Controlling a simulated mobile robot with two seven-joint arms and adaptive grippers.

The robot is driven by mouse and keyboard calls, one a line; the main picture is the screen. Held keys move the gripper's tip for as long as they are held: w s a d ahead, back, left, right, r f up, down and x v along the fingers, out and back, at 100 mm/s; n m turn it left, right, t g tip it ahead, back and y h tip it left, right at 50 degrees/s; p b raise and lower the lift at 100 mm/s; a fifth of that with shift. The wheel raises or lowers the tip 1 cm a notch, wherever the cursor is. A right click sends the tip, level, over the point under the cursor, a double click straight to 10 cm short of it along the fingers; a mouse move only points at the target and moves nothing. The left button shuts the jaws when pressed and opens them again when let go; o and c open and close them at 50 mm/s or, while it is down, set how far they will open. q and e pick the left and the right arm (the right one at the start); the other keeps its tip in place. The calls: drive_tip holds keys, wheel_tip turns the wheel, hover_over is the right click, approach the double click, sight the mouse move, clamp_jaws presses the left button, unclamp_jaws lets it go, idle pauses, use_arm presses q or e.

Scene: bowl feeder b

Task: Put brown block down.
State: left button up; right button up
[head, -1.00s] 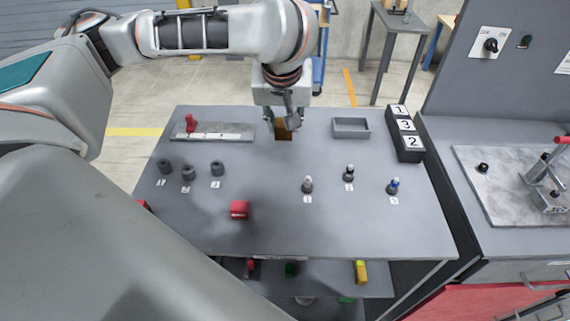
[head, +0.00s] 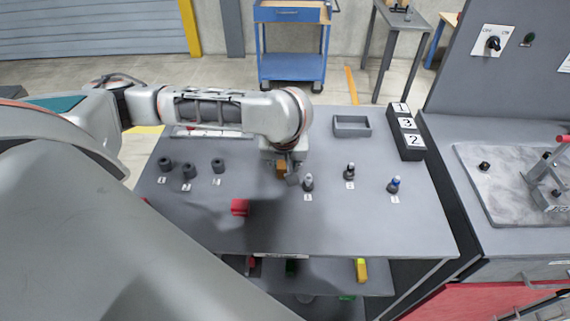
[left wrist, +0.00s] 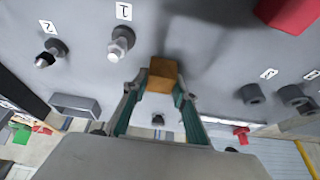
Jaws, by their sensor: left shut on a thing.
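The brown block (head: 281,170) is held between the fingers of my left gripper (head: 286,174), over the middle of the grey table (head: 320,230). In the left wrist view, the brown block (left wrist: 163,74) sits at the tips of the gripper fingers (left wrist: 160,90), which are shut on it. In the head view the gripper partly hides the block. I cannot tell for sure whether the block touches the table top. My right gripper is not in view.
A white-topped peg (head: 308,183) stands close right of the gripper, with more pegs (head: 350,171) (head: 394,186) further right. A red block (head: 240,207) lies in front left. Grey cylinders (head: 189,171) stand left. A grey tray (head: 351,126) and numbered rack (head: 407,135) are behind right.

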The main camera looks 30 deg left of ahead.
use_arm(q)
drive_tip(key=shift+f, duration=0.2)
drive_tip(key=shift+f, duration=0.15)
drive_tip(key=o, duration=1.2)
